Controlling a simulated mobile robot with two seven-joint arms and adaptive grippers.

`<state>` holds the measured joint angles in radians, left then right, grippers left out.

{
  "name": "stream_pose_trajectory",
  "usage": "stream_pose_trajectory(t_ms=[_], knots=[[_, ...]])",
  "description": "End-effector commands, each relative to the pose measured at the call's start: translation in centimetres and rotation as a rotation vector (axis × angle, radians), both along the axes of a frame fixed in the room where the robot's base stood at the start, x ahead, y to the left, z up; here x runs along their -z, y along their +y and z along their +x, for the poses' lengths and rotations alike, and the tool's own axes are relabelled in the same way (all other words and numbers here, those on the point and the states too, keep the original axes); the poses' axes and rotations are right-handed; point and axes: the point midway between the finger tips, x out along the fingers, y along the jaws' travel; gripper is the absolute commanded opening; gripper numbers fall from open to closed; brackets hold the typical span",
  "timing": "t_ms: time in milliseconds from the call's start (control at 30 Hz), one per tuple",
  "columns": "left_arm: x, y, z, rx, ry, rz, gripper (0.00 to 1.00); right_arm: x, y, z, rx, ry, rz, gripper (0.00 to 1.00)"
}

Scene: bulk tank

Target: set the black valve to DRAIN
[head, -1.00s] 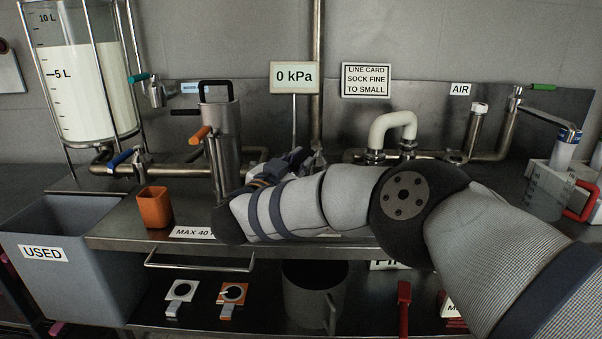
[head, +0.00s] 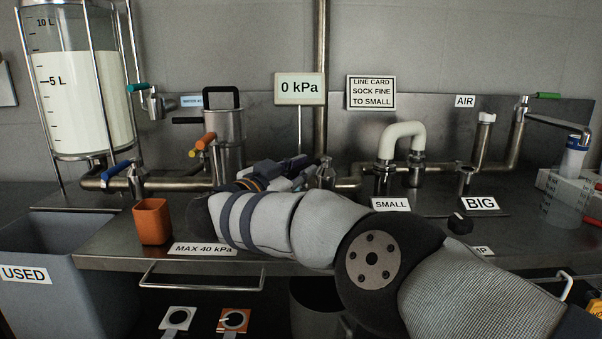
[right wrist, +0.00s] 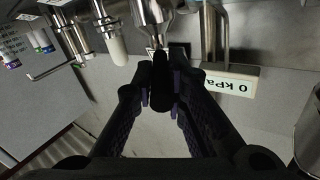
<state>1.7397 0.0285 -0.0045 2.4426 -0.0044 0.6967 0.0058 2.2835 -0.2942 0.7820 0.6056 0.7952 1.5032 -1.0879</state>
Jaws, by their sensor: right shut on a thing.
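The black valve's steel body (head: 325,174) stands on the pipe behind the bench, below the 0 kPa display. Its black handle (right wrist: 161,78) shows in the right wrist view, lying between the two fingers; in the head view my gripper hides most of it. My right gripper (head: 286,171) is shut on this handle. In the right wrist view, the finger pads (right wrist: 160,90) press on it from both sides, and the steel valve body (right wrist: 150,12) is just beyond. I cannot read a DRAIN mark in either view. My left gripper is not in view.
A steel canister (head: 226,145) with black and orange handles stands left of my gripper. An orange cup (head: 152,222) stands at the bench's front left. A white hose bend (head: 402,130), a black knob (head: 459,223) and an upright pipe (head: 483,140) are to the right.

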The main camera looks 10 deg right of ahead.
Motion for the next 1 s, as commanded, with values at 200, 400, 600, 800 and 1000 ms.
stream_pose_trajectory(t_ms=[200,400,600,800,1000], knots=[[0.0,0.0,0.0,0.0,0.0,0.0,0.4,-0.3,-0.1,0.1,0.0,-0.006,0.0,0.0],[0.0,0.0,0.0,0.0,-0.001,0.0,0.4,-0.3,-0.1,0.1,0.001,-0.006,-0.001,0.34],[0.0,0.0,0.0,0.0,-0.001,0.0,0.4,-0.4,-0.1,0.0,0.001,-0.008,-0.002,0.34],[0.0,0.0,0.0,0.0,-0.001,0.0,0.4,-0.4,1.7,-1.4,-0.006,-0.007,-0.004,0.34],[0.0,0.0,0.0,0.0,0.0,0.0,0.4,-0.2,4.7,-4.3,-0.007,-0.002,-0.001,0.34]])
